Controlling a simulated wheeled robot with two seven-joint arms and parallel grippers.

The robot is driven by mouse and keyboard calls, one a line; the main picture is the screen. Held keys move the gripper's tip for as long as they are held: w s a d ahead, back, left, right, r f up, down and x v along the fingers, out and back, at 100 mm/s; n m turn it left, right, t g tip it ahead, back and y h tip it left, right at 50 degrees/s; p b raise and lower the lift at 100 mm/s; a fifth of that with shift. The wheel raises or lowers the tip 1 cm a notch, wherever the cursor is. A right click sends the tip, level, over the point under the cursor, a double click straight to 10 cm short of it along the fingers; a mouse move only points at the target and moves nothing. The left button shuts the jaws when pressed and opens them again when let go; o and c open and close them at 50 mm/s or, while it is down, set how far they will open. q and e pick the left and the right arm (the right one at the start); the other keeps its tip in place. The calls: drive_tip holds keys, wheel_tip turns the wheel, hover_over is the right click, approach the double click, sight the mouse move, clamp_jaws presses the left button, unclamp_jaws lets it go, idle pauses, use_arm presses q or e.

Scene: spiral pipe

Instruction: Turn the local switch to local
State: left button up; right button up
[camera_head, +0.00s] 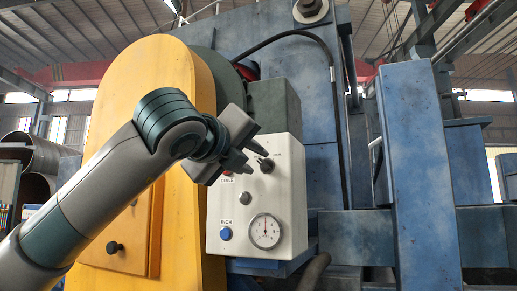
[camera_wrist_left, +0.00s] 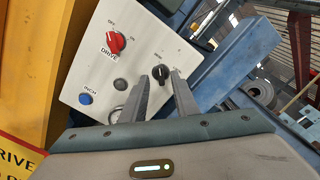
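A black knob switch (camera_head: 266,165) sits at the upper right of the white control box (camera_head: 290,215). It also shows in the left wrist view (camera_wrist_left: 161,72), with small lettering around it too small to read. My left gripper (camera_head: 257,159) is in front of the box's upper part, close to the black knob. In the left wrist view its two fingers (camera_wrist_left: 160,79) are parted, with the knob appearing between their tips. I cannot tell whether either finger touches it. My right gripper is in neither view.
A red DRIVE knob (camera_wrist_left: 115,43) is left of the black one in the wrist view. A blue button (camera_head: 226,234) and a round gauge (camera_head: 265,231) are lower on the box. A yellow housing (camera_head: 188,240) stands left, a blue post (camera_head: 418,180) right.

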sight(261, 163)
use_arm(q)
drive_tip(key=shift+p+x, duration=0.9)
drive_tip(key=shift+x, duration=1)
clamp_jaws()
